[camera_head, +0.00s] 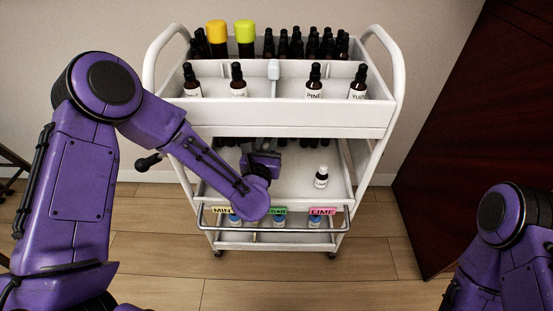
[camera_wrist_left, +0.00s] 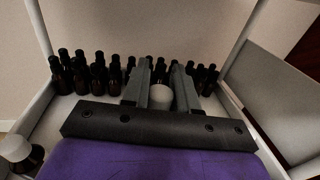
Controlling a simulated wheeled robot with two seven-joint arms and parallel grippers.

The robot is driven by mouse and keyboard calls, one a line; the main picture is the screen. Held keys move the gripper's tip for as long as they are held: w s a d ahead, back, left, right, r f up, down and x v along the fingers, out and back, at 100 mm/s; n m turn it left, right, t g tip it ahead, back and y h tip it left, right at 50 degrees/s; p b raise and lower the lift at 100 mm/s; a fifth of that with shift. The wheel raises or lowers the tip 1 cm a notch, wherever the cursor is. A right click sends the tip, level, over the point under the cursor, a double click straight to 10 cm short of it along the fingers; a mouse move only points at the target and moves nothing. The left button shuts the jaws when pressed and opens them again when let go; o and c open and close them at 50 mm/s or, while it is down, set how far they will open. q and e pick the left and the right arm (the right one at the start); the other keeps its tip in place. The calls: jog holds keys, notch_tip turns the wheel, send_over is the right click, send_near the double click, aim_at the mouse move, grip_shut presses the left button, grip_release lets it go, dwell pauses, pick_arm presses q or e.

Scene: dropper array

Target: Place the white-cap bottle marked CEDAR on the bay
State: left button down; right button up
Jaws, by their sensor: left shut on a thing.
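My left gripper (camera_head: 262,160) reaches over the middle shelf of the white cart. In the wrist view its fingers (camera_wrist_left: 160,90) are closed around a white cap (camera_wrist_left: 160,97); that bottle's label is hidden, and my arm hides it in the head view. A white-cap bottle (camera_head: 321,177) stands upright on the middle shelf, its label too small to read. A white-cap bottle (camera_wrist_left: 18,150) also shows in the wrist view. On the front of the cart, a green tag (camera_head: 277,211), partly hidden by my arm, ends in what looks like "DAR". My right gripper is out of view.
Yellow MINT (camera_head: 222,210) and pink LIME (camera_head: 322,211) tags flank the green tag. Blue-and-white items (camera_head: 279,222) sit below the tags. The upper tray (camera_head: 290,118) holds dark bottles above my gripper. More dark bottles (camera_wrist_left: 82,75) line the shelf's back. A front rail (camera_head: 280,230) crosses below.

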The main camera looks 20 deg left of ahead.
pick_arm(q)
jog(key=shift+w+d+f+b, duration=0.2)
jog(key=shift+w+f+b, duration=0.35)
jog(key=shift+f, duration=0.75)
jog(key=shift+w+d+f+b, duration=0.25)
jog(key=shift+w+f+b, duration=0.25)
jog(key=shift+f, duration=0.8)
jog(key=shift+w+d+f+b, duration=0.2)
jog(key=shift+w+f+b, duration=0.35)
jog(key=shift+f, duration=0.75)
jog(key=c, duration=0.9)
grip_release()
jog(key=shift+w, duration=0.15)
jog(key=shift+r, duration=0.1)
jog(key=shift+r+p, duration=0.15)
jog(key=shift+p, duration=0.3)
jog(key=s, duration=0.4)
jog(key=s+d, duration=0.1)
jog(key=s, duration=0.3)
jog(key=s+p, duration=0.1)
jog(key=s, duration=0.3)
jog(key=shift+d, duration=0.25)
